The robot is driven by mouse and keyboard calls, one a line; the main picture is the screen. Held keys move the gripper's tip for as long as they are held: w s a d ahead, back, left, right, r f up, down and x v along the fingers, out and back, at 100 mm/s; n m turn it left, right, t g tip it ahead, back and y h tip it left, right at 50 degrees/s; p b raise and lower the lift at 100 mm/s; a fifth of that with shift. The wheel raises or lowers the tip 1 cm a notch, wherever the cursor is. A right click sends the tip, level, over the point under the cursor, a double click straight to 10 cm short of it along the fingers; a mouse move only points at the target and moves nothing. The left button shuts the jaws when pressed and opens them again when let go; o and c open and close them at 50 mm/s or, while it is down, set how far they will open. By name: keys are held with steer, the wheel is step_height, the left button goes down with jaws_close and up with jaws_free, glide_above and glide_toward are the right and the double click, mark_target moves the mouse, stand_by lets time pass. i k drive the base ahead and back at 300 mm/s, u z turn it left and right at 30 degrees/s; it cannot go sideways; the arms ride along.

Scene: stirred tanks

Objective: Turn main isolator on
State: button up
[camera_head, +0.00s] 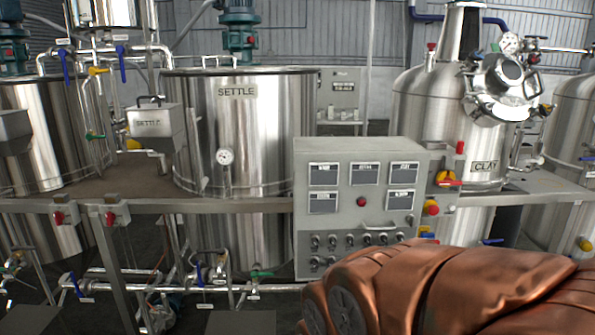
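My gripper is not in view.
A steel tank marked SETTLE (240,130) stands behind the rail (220,206). A steel vessel marked CLAY (425,105) stands at right. Pipes with coloured valves (200,275) run low at left. A large copper-coloured shape, apparently part of my arm, covers the lower right.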

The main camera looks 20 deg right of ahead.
mark_target(444, 180)
steer(key=z, duration=1.65)
steer(key=k, duration=0.5)
steer(key=u, duration=1.5)
steer(key=i, duration=0.75)
steer(key=z, duration=1.05)
